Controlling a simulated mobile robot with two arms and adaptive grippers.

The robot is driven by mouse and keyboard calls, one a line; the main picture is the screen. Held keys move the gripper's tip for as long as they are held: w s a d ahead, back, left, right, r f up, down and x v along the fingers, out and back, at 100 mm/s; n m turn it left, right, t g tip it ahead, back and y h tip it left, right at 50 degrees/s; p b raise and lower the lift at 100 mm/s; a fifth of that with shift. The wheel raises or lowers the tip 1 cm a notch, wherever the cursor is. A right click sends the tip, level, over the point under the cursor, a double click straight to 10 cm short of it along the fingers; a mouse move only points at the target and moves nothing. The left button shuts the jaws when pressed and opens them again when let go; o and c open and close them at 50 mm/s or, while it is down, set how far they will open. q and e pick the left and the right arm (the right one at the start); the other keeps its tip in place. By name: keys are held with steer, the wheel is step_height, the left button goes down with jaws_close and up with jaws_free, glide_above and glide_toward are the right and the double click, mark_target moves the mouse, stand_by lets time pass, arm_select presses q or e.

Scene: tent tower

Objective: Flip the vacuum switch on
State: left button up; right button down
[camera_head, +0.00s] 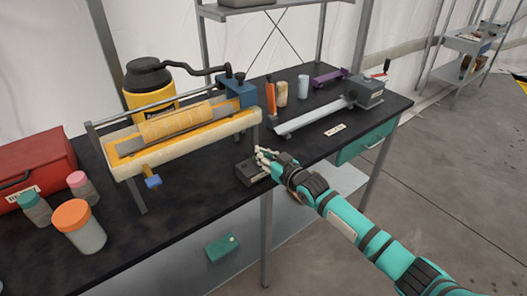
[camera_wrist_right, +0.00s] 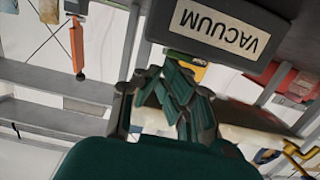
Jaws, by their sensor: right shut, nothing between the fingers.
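The vacuum switch box (camera_head: 247,175) is a small dark box near the front edge of the black workbench. In the right wrist view the box (camera_wrist_right: 272,42) fills the upper right, with its "VACUUM" label upside down. My right gripper (camera_head: 264,156) is at the top right side of the box, shut and empty. In the right wrist view the fingertips (camera_wrist_right: 172,78) are close together just by the box's edge; whether they touch it I cannot tell. My left gripper is not in view.
A cream and yellow roller fixture (camera_head: 180,140) stands left of the box, with a yellow and black canister (camera_head: 150,84) behind it. A metal rail tool (camera_head: 315,118) lies to the right. Jars (camera_head: 80,228) and a red toolbox (camera_head: 38,165) are at far left.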

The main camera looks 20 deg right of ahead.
steer(key=g+p, duration=0.1)
steer(key=p, duration=0.2)
steer(key=shift+w+a+r+g+h, duration=0.1)
steer(key=shift+w+r+g+h, duration=0.2)
steer(key=shift+g, duration=0.1)
steer(key=shift+f, duration=0.2)
steer(key=shift+w+a+f, duration=0.1)
steer(key=shift+w+f, duration=0.1)
